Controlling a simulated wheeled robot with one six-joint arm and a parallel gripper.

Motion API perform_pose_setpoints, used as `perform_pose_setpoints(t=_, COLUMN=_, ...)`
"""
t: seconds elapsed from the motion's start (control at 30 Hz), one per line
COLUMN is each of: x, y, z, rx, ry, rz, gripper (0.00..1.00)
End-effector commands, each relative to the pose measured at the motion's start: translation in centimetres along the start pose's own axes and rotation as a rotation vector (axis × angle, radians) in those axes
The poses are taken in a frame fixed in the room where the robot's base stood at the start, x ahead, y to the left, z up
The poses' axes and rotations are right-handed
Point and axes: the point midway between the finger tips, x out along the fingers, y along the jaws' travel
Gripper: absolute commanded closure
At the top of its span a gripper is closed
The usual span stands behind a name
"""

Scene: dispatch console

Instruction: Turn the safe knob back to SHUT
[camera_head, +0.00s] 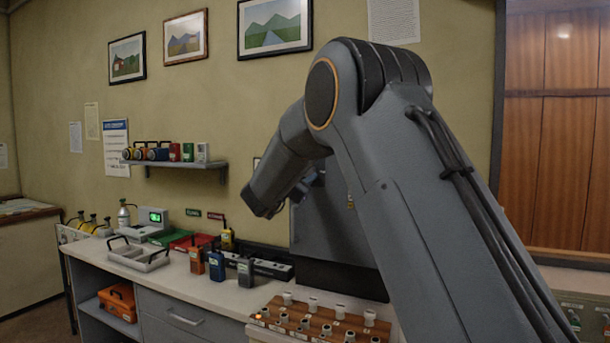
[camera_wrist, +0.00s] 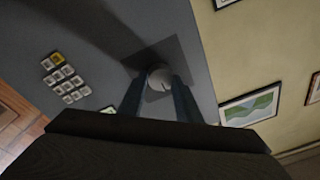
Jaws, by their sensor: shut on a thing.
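The safe (camera_head: 322,235) is a dark grey box on the counter, partly hidden behind my arm in the head view. In the wrist view its grey door (camera_wrist: 105,30) carries a round pale knob (camera_wrist: 160,76) over a darker square plate. My gripper (camera_wrist: 159,88) has a finger on each side of the knob and is shut on it. Any SHUT or OPEN marking is too small or too dark to read. The knob is hidden in the head view.
A keypad (camera_wrist: 66,78) is on the door beside the knob. Several radios stand on the counter, including an orange one (camera_head: 196,258) and a blue one (camera_head: 217,264). A wooden rack (camera_head: 318,320) with pale-topped pieces stands in front of the safe.

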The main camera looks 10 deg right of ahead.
Motion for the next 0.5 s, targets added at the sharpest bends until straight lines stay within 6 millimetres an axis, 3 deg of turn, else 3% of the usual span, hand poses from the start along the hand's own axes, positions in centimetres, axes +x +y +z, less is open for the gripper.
perform_pose_setpoints(t=0.03, x=0.00, y=-0.09, z=-0.07, rx=0.000, ry=0.001, rz=-0.002, gripper=0.91)
perform_pose_setpoints(t=0.07, x=0.00, y=-0.09, z=-0.07, rx=0.000, ry=0.001, rz=-0.002, gripper=0.64)
perform_pose_setpoints(t=0.13, x=-0.01, y=-0.08, z=-0.07, rx=0.000, ry=0.001, rz=-0.001, gripper=0.52)
perform_pose_setpoints(t=0.5, x=-0.38, y=-0.07, z=-0.01, rx=0.001, ry=0.001, rz=-0.001, gripper=0.50)
